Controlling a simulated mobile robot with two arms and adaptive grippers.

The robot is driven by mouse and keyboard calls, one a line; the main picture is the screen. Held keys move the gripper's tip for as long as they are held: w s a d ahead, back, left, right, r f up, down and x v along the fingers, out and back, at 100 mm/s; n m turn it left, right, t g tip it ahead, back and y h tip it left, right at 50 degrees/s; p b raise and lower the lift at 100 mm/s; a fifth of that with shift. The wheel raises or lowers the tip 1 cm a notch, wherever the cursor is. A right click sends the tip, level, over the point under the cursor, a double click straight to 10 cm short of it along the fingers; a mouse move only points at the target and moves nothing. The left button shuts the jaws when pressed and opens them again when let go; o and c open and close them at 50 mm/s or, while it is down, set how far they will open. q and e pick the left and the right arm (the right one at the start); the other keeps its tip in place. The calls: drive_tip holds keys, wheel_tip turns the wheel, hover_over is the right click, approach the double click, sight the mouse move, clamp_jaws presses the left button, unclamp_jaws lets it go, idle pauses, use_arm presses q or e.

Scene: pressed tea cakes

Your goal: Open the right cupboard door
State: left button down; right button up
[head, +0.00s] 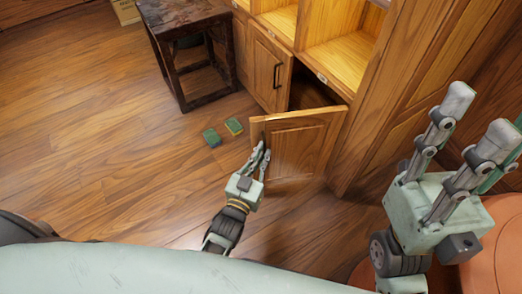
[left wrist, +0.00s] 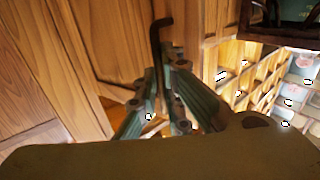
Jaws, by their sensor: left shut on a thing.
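The right cupboard door (head: 310,140) is a wooden panel standing swung out from the cabinet, with a dark opening behind it. My left gripper (head: 263,153) is at the door's outer side, near its free edge. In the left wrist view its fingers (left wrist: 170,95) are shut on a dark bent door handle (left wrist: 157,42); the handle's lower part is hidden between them. In the head view the handle is hidden by the gripper. My right gripper (head: 481,112) is raised at the right, with its fingers spread apart and empty.
The left cupboard door (head: 262,62) is closed, with a dark handle (head: 277,76). Open wooden shelves (head: 345,50) are above. A dark stand (head: 188,25) is left of the cabinet. The floor at left is clear.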

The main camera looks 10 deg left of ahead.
use_arm(q)
drive_tip(key=shift+d+r, duration=0.1)
drive_tip(key=shift+d, duration=0.8)
drive_tip(key=c, duration=1.9)
unclamp_jaws()
drive_tip(key=shift+w+d, duration=0.15)
drive_tip(key=shift+d, duration=0.15)
drive_tip(key=shift+a, duration=0.3)
drive_tip(key=s, duration=0.4)
drive_tip(key=s+a, duration=0.1)
drive_tip(key=s, duration=0.7)
drive_tip(key=shift+a, duration=0.35)
drive_tip(key=shift+c, duration=0.2)
